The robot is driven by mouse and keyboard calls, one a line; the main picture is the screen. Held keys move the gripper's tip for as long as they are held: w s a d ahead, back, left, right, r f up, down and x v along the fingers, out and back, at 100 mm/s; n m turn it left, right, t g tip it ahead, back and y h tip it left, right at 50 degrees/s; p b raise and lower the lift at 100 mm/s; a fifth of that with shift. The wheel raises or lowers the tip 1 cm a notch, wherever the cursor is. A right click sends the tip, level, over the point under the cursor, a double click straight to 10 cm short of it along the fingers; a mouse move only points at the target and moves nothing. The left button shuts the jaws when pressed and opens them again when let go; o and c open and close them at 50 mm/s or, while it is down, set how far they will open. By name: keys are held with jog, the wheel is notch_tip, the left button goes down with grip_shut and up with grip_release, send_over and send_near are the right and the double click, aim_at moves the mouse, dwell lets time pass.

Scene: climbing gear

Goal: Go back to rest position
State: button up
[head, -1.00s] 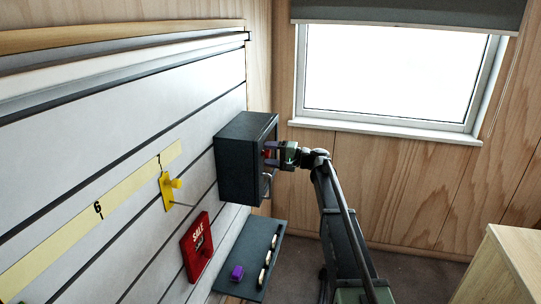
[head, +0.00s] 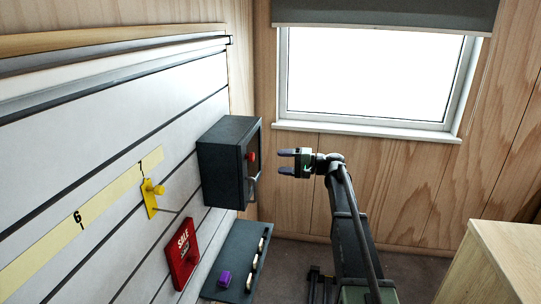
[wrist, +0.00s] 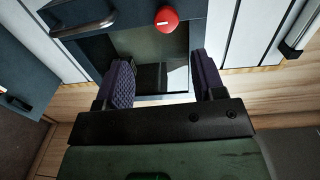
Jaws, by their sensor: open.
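My gripper (head: 288,161) is open and empty, to the right of a dark box (head: 225,165) mounted on the slatted wall. A gap separates the fingertips from the box. In the wrist view my gripper's purple fingers (wrist: 160,85) stand apart with nothing between them. The box front carries a red knob (head: 252,156), which also shows in the wrist view (wrist: 167,19), and a metal handle (head: 254,187).
A dark shelf (head: 232,278) below the box holds a purple item (head: 224,279) and several carabiner-like pieces. A red SALE sign (head: 182,254) and a yellow hook piece (head: 150,197) are on the slatted wall. A wooden cabinet (head: 495,260) stands at right. Space under the window is clear.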

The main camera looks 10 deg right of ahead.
jog(key=s+a+f+n+g+h, duration=0.1)
jog(key=s+f+h, duration=0.4)
jog(key=s, duration=0.7)
jog(key=s+a+f+n+g+h, duration=0.2)
jog(key=s+a+f+g+h, duration=0.2)
jog(key=s, duration=0.9)
jog(key=s+a+f+n+g+h, duration=0.1)
jog(key=s+a+f+g+h, duration=0.1)
jog(key=s+a+f+h, duration=0.2)
jog(key=s+f+h, duration=0.3)
jog(key=s, duration=0.5)
jog(key=shift+s+a+f+n, duration=0.2)
jog(key=shift+s+f+n, duration=0.05)
jog(key=shift+f+n, duration=0.15)
